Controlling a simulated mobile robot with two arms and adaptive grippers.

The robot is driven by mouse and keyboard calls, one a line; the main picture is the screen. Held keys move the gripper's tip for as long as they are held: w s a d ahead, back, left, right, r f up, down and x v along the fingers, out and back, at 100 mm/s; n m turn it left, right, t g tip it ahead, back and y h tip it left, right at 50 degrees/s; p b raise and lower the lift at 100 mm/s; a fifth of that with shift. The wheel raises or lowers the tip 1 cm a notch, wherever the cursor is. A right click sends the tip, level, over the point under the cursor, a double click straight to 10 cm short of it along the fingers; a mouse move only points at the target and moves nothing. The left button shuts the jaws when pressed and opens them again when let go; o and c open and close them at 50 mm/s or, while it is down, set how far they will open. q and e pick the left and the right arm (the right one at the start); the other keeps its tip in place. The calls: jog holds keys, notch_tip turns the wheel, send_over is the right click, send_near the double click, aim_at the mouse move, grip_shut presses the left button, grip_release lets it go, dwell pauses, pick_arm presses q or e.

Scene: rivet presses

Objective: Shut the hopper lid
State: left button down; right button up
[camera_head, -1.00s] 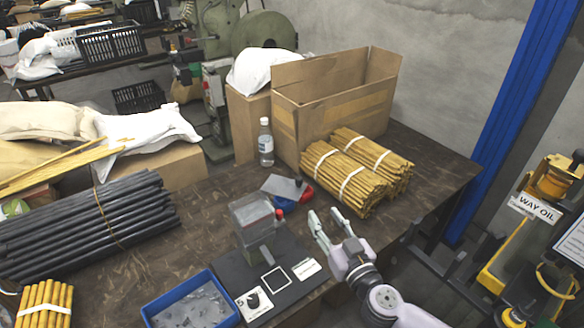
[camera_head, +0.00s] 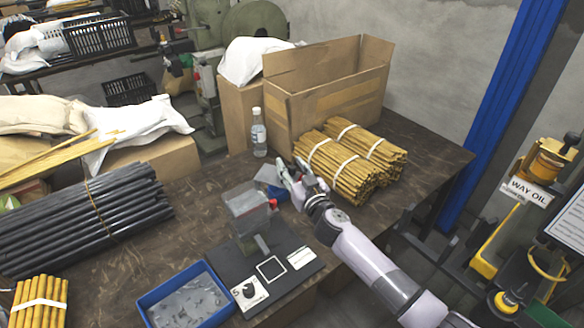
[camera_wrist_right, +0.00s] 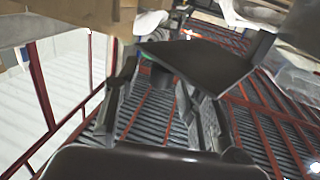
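The press has a grey, see-through hopper (camera_head: 246,206) on a dark base plate (camera_head: 285,287). The hopper lid (camera_head: 267,176) shows as a grey panel at the hopper's back right, swung open and partly hidden by my right gripper. My right gripper (camera_head: 293,172) is beside the lid with its fingers apart. In the right wrist view, a dark flat panel (camera_wrist_right: 205,68), which looks like the lid, lies across the space beyond the open fingers (camera_wrist_right: 160,105). I cannot tell whether they touch. My left gripper is not in view.
A blue tray (camera_head: 146,297) of small parts stands left of the press. Tied bundles of yellow sticks (camera_head: 340,172), a bottle (camera_head: 258,133) and an open cardboard box (camera_head: 320,108) stand behind. Dark rods (camera_head: 85,222) lie at the left.

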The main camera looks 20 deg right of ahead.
grip_shut()
dwell(0.5)
dwell(0.5)
